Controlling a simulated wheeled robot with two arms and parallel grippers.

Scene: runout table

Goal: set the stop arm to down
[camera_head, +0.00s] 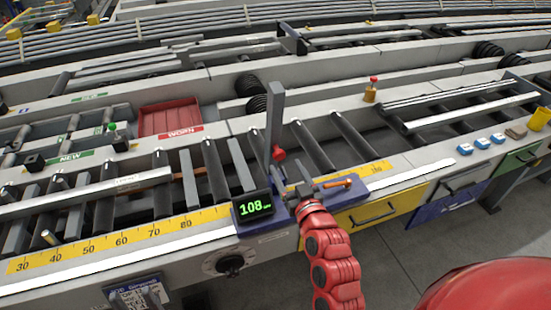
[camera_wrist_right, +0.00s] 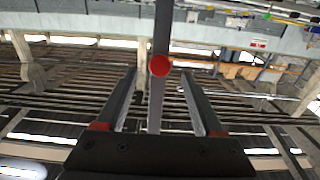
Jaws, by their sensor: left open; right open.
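The stop arm (camera_head: 275,115) is a grey bar standing upright on the blue carriage at the front rail of the runout table. A red knob (camera_head: 278,154) sits low on its near side. In the right wrist view the red knob (camera_wrist_right: 160,65) and the grey bar (camera_wrist_right: 162,25) appear between the fingers. My right gripper (camera_head: 289,172) is open, close in front of and just below the knob; it also shows in the right wrist view (camera_wrist_right: 158,75). Nothing is gripped.
A green-lit display (camera_head: 254,206) reading 108 is on the carriage, left of my right gripper. An orange lever (camera_head: 337,183) is to its right. A yellow scale (camera_head: 130,236) runs along the front rail. A red tray (camera_head: 170,119) and rollers lie behind.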

